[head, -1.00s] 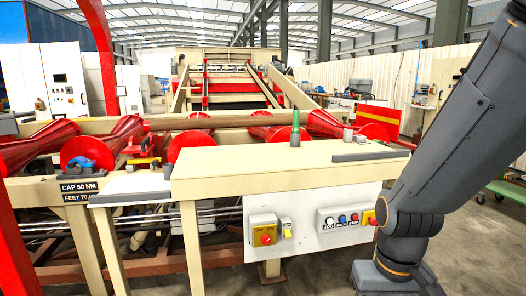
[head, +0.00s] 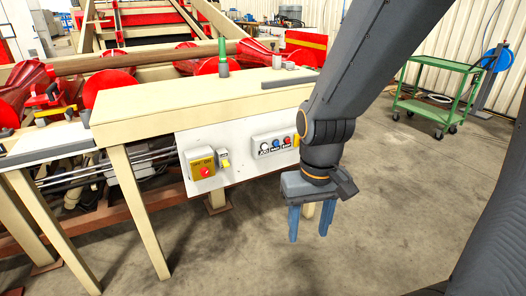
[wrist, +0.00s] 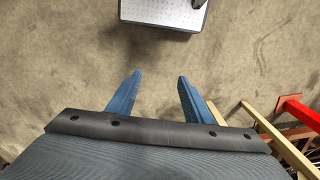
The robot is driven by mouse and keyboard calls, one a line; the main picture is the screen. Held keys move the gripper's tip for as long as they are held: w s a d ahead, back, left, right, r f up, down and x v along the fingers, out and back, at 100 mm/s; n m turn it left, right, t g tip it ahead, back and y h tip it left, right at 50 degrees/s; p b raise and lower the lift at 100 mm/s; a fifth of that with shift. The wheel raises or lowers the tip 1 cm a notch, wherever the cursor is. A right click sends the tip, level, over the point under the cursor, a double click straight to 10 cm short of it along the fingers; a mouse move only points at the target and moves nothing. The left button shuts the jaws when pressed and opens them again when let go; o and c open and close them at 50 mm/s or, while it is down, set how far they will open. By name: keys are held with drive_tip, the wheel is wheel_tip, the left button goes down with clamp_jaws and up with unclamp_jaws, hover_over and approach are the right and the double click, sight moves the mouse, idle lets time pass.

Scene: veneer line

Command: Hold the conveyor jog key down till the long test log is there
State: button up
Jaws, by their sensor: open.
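The jog key is the white button (head: 264,145) over the JOG label on the button box (head: 275,146), on the white front panel of the beige bench. Blue and red buttons sit to its right. My gripper (head: 311,225) hangs right of and below the box, fingers down, open and empty, clear of the buttons. In the wrist view its two blue fingers (wrist: 158,80) are apart over bare concrete floor. A long log (head: 150,60) lies across the red rollers behind the bench; its right end is not clear.
A yellow switch box (head: 202,163) with a red knob and a small yellow-marked box (head: 223,158) sit left of the buttons. The bench top (head: 180,100) carries a green-topped piece. A green cart (head: 435,90) stands at right. Floor right of the bench is free.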

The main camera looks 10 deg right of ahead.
idle(0.4)
clamp_jaws()
idle(1.6)
